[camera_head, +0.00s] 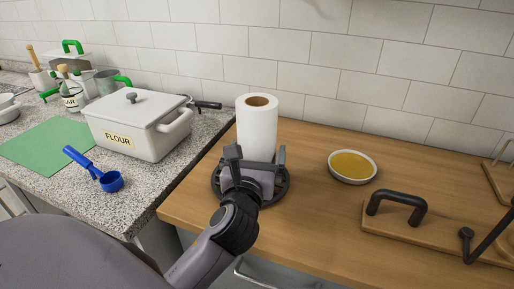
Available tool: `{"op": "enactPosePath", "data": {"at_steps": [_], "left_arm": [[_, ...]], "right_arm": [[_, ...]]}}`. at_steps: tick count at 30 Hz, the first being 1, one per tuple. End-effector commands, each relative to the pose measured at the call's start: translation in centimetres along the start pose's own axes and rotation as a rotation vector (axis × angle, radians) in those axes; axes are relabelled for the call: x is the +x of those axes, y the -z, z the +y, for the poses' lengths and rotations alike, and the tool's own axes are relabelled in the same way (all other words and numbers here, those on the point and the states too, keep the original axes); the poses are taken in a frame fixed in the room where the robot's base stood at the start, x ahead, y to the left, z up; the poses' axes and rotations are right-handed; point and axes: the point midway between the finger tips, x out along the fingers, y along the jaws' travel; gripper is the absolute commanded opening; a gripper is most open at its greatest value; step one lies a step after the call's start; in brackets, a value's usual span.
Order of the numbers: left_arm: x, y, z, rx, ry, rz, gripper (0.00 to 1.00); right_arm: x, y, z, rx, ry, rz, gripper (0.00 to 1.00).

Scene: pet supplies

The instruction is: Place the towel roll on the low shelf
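The white towel roll (258,128) stands upright near the left end of the wooden counter, its brown core showing on top. My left gripper (257,158) is at its lower part, with one finger at each side of the roll. I cannot tell whether the fingers press on it or only surround it. The roll's bottom is hidden behind the gripper. A dark round piece (217,185) shows around the gripper at the roll's foot. My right gripper is not in view. I see no low shelf that I can identify.
The wooden counter (310,205) holds a bowl of yellow contents (353,166) and a board with a black handle (397,203). On the speckled counter at left are a white flour box (140,122), a blue scoop (108,180) and a green mat (48,146). A tiled wall stands behind.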

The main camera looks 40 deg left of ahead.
Motion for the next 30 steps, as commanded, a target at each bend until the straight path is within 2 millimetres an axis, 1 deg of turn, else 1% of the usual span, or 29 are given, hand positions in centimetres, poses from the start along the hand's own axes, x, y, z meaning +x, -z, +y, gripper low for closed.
{"op": "enactPosePath", "data": {"at_steps": [1, 5, 12, 13, 14, 15, 17, 19, 20, 26, 30], "left_arm": [[0.7, -0.1, -0.1, 0.001, 0.000, -0.001, 1.00], [1.8, 0.0, 0.0, 0.001, 0.000, 0.000, 1.00], [2.0, 0.0, -0.1, 0.000, 0.001, 0.001, 1.00], [2.0, 0.0, 0.0, 0.000, 0.001, 0.001, 0.97], [2.0, 0.0, -0.1, 0.000, 0.001, 0.001, 0.87], [2.0, 0.0, 0.0, 0.000, 0.001, 0.001, 0.74], [2.0, 0.0, -0.1, 0.000, 0.001, 0.001, 0.55], [2.0, 0.0, -0.1, 0.000, 0.001, 0.000, 0.55], [2.0, 0.0, -0.1, 0.000, 0.001, 0.000, 0.49], [2.0, -0.1, -0.1, 0.000, 0.001, 0.000, 0.49], [2.0, -0.9, -0.1, -0.001, 0.002, -0.002, 0.49]], "right_arm": [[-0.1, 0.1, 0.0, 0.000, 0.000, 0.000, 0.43], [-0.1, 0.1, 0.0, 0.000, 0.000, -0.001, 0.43], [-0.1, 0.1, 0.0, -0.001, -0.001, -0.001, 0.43], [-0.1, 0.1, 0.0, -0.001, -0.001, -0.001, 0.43], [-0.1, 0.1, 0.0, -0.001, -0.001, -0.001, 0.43], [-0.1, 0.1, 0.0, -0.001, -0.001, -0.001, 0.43], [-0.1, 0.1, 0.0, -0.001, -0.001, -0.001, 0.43], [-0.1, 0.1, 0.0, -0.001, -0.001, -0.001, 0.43], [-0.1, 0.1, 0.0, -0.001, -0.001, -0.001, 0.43], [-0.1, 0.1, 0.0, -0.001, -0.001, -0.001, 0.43], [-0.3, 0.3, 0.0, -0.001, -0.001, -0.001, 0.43]]}}
